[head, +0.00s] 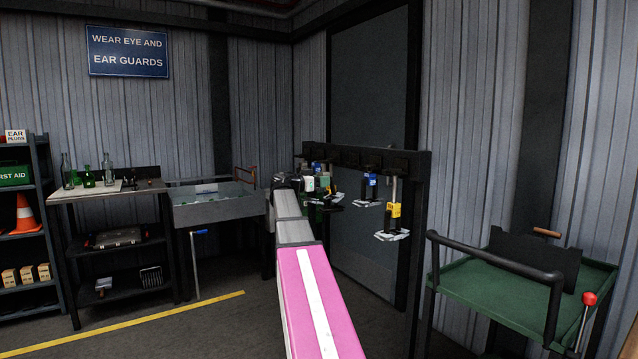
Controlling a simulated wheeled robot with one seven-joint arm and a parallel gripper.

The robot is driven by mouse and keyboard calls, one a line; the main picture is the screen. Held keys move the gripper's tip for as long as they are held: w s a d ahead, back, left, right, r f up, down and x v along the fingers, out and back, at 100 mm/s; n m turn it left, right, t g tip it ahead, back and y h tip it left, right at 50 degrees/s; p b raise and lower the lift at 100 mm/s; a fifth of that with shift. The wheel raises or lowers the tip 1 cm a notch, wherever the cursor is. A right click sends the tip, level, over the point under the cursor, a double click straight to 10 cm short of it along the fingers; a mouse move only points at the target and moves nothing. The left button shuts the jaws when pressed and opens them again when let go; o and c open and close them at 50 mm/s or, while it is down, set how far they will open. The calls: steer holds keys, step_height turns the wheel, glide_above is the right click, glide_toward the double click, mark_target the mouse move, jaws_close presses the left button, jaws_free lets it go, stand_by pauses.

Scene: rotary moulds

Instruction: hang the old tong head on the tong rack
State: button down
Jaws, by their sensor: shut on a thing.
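The tong rack (420,205) is a dark frame standing against the back wall, right of centre. Tong heads hang from its top bar: one with a blue block (370,180) and one with a yellow block (394,210), both with pale jaws below. My pink and grey arm reaches forward to the left end of the rack. My gripper (302,184) is there, small and partly hidden by my arm. It is shut on a tong head with a pale block (309,184), close to other hanging parts. I cannot tell whether this head touches a hook.
A grey water trough (218,209) stands left of my arm, and a dark bench (110,190) with bottles stands further left. A green cart (490,291) with a black rail stands at the right. The floor at front left is clear, with a yellow line.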

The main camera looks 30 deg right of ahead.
steer(key=w+d, duration=0.1)
steer(key=d, duration=1.1)
steer(key=shift+d, duration=0.2)
stand_by(1.3)
steer(key=shift+f, duration=0.1)
stand_by(0.6)
steer(key=shift+f, duration=0.4)
stand_by(0.5)
steer(key=c, duration=0.6)
jaws_free()
steer(key=shift+a, duration=0.1)
steer(key=a, duration=0.7)
steer(key=s+a, duration=0.1)
steer(key=a, duration=0.2)
steer(key=shift+a, duration=0.35)
